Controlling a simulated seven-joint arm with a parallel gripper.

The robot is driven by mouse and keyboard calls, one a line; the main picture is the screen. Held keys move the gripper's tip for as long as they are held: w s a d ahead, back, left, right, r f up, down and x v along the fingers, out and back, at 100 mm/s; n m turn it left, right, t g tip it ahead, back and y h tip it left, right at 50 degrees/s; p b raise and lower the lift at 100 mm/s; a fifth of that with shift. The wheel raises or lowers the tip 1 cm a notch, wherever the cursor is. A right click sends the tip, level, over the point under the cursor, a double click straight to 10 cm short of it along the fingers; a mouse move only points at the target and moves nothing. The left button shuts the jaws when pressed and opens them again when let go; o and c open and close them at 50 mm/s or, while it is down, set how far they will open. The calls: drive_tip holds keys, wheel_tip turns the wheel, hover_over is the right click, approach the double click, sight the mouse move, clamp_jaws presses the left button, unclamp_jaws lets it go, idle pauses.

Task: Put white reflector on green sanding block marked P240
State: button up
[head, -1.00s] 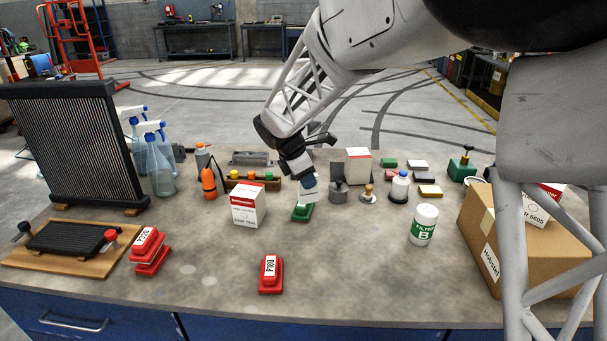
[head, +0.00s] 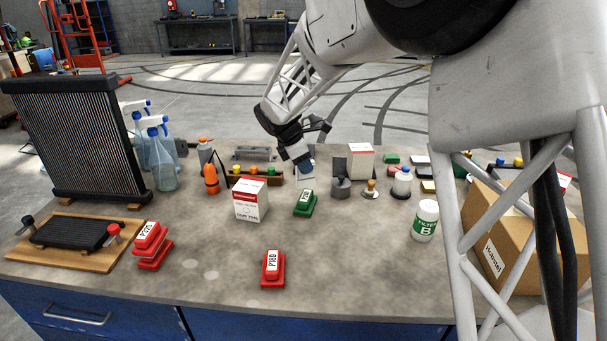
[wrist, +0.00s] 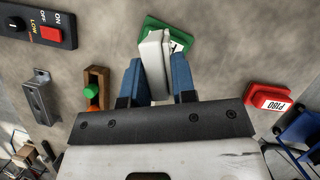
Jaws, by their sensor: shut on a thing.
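My gripper (head: 305,168) is shut on a white reflector (wrist: 153,62), a pale flat piece between the blue fingertips in the wrist view. The reflector cannot be made out clearly in the head view. The green sanding block (head: 304,204) stands on the bench, nearer the front than my gripper, with a white label too small to read. It also shows in the wrist view (wrist: 186,28), partly hidden behind the reflector. The gripper is above the bench; the reflector appears apart from the block.
A white and red box (head: 250,202) stands left of the green block. Red blocks (head: 272,268) (head: 151,245) stand nearer the front. The front middle has free room.

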sight(304, 187)
drive_tip(key=shift+f, duration=1.65)
drive_tip(key=shift+f, duration=0.2)
drive_tip(key=o, duration=0.9)
drive_tip(key=shift+r, duration=0.15)
drive_tip(key=v, duration=1.2)
drive_tip(key=shift+d, duration=0.1)
